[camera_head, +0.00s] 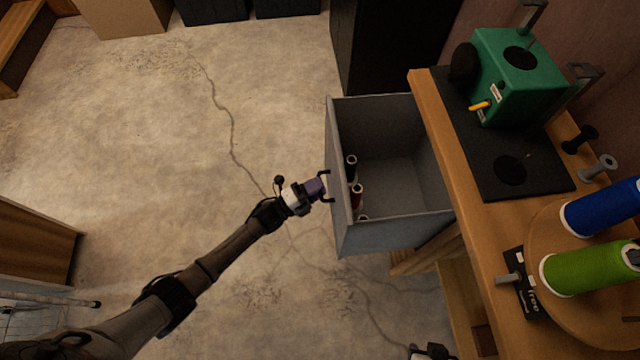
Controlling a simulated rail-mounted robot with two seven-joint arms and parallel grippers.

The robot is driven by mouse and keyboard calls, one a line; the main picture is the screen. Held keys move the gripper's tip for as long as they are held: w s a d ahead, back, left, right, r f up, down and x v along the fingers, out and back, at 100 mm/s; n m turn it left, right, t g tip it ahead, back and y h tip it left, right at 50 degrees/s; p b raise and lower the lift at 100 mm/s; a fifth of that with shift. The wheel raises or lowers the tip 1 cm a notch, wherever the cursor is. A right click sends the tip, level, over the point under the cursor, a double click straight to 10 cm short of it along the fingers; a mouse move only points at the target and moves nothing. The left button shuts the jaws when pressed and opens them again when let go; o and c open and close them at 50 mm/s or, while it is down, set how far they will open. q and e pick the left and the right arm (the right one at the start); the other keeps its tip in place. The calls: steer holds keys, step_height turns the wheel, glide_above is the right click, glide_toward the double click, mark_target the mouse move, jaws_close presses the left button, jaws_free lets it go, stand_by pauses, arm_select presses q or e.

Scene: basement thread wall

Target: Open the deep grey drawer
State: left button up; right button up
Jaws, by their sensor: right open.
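The deep grey drawer (342,230) is pulled far out to the left from under the wooden workbench, and its inside shows. Several small spools stand inside it along the front wall. Its dark bar handle (325,174) is on the left face. My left gripper (317,187) is at the handle and appears shut on it, though the fingertips are small and partly hidden. My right gripper (432,352) shows only in part at the bottom edge, below the drawer and apart from it.
The workbench (480,235) holds a green machine (520,75) on a black mat, plus blue (605,208) and green (585,268) thread spools on a round wooden board. A black cabinet (385,45) stands behind the drawer.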

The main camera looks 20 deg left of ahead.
arm_select(q)
steer(key=p+v, duration=0.2)
steer(key=v, duration=1.1)
steer(key=shift+p, duration=0.35)
steer(key=shift+d+r, duration=0.1)
